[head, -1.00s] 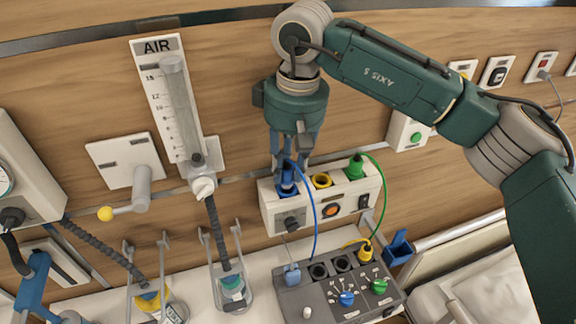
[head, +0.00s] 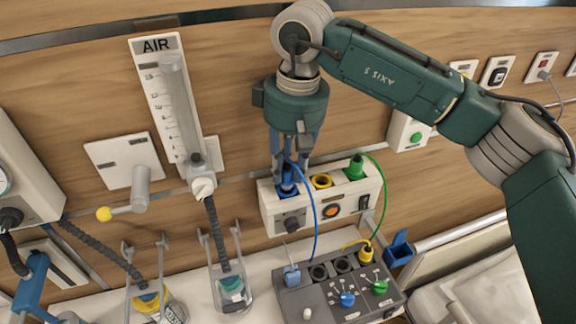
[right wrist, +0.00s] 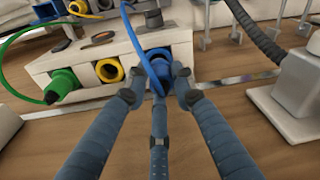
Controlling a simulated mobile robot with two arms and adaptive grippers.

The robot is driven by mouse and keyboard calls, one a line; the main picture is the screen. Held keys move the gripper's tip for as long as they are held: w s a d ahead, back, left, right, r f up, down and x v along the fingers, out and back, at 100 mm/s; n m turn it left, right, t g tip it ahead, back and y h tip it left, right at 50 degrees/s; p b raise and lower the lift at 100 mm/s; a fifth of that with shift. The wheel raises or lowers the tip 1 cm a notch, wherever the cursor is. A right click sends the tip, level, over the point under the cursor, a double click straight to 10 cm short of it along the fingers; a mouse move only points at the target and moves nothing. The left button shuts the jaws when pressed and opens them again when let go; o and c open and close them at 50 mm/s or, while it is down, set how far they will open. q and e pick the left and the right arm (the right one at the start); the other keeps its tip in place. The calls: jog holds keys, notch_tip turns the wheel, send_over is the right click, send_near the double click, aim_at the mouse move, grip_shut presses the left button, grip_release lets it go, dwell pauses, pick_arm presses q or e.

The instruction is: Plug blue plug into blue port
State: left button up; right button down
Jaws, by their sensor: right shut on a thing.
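The blue plug (head: 287,176), with its blue cable, is at the blue port (head: 288,193) at the left end of the white wall box. The green port has a green plug in it. My right gripper (head: 290,163) is shut on the blue plug from above. In the right wrist view, the fingers of my right gripper (right wrist: 158,85) surround the blue plug (right wrist: 156,68) right at the blue port. Fingers and cable partly hide the plug, so I cannot tell how deep it sits. My left gripper is not in view.
The white box (head: 338,208) also has an empty-looking yellow port (head: 321,181) beside the green plug (head: 356,167). Below it, a grey control unit (head: 335,290) carries the cables' other ends. An air flowmeter (head: 172,105) and several bottles stand left.

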jog(key=shift+f+b, duration=0.6)
jog(key=shift+f, duration=0.1)
jog(key=shift+f+b, duration=0.45)
jog(key=shift+b, duration=0.3)
dwell(1.9)
jog(key=c, duration=1.4)
grip_release()
